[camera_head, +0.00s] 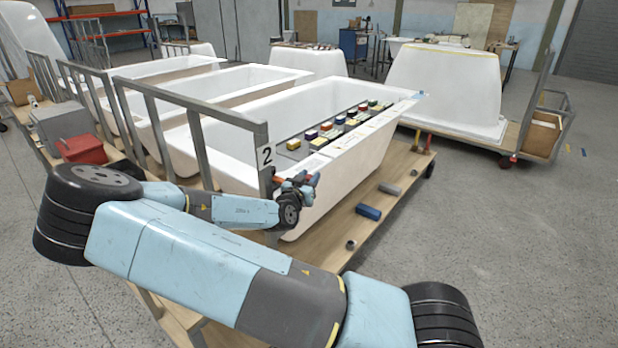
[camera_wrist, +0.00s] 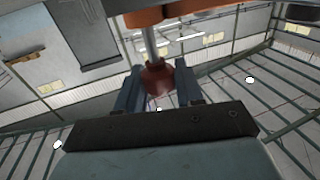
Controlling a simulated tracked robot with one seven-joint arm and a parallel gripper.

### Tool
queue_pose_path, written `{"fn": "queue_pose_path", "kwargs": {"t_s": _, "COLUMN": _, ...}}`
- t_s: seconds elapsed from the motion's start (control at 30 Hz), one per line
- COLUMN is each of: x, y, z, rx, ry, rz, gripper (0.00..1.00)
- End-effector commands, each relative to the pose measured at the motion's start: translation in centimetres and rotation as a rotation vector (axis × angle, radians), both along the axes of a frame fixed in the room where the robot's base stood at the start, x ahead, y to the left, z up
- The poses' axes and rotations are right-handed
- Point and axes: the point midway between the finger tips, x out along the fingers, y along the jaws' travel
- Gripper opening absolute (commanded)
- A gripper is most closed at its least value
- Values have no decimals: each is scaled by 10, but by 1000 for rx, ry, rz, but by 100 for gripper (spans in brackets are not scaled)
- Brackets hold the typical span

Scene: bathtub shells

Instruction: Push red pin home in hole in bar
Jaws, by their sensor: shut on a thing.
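The red pin (camera_wrist: 157,77) shows in the wrist view as a dark red knob on a bright metal shaft. The shaft runs up to an orange-brown part (camera_wrist: 150,18) at the top edge; I cannot tell how deep it sits there, and the hole is hidden. My gripper (camera_wrist: 158,88) has its blue-grey fingers on both sides of the knob and is shut on it. The pin cannot be made out clearly there.
A white bathtub shell (camera_head: 345,170) stands right behind the gripper on a wooden cart (camera_head: 400,190). Small coloured blocks (camera_head: 325,128) lie in a row along the tub. A blue block (camera_head: 368,211) lies on the cart deck. Open floor is at the right.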

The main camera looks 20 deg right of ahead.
Motion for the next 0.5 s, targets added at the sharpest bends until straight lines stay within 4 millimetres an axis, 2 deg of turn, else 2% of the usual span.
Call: {"fn": "queue_pose_path", "kwargs": {"t_s": 0.5, "x": 0, "y": 0, "z": -10, "rx": -1, "ry": 1, "rz": 0, "gripper": 7}}
